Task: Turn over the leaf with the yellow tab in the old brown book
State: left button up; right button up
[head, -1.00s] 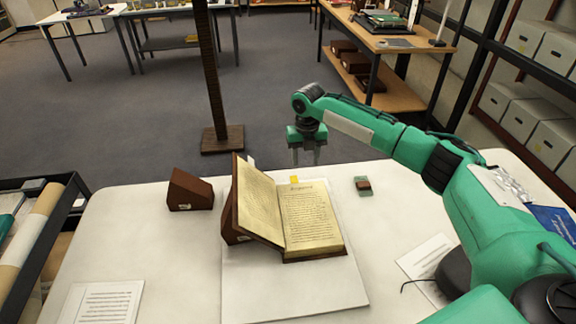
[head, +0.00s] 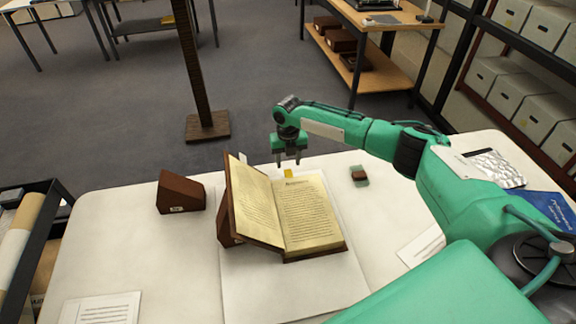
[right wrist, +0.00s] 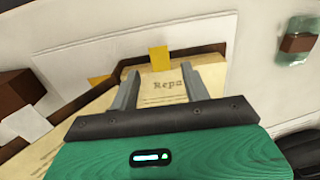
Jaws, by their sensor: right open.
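The old brown book (head: 318,218) lies open on a white sheet, its left side raised against a dark brown support (head: 226,228). The yellow tab (head: 288,173) sticks out from the top edge of the right-hand page. In the right wrist view, the yellow tab (right wrist: 159,58) shows between the fingers near their tips, and a second yellow patch (right wrist: 98,80) is by the left side. My right gripper (head: 289,163) is open, pointing down just behind the book's top edge, close to the tab; contact cannot be told. My left gripper is not in view.
A brown wedge (head: 181,192) stands left of the book. A small brown and green block (head: 359,176) lies to the right. Printed cards (head: 102,309) and a blue booklet (head: 556,208) lie on the white table (head: 120,235). A dark post (head: 194,75) stands behind it.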

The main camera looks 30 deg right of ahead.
aim_at(288, 173)
notch_tip(288, 173, down, 2)
jog(key=shift+s+f, duration=0.15)
jog(key=shift+f, duration=0.75)
jog(key=shift+c, duration=0.9)
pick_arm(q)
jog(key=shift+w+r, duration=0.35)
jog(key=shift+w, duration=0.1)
pick_arm(e)
grip_shut()
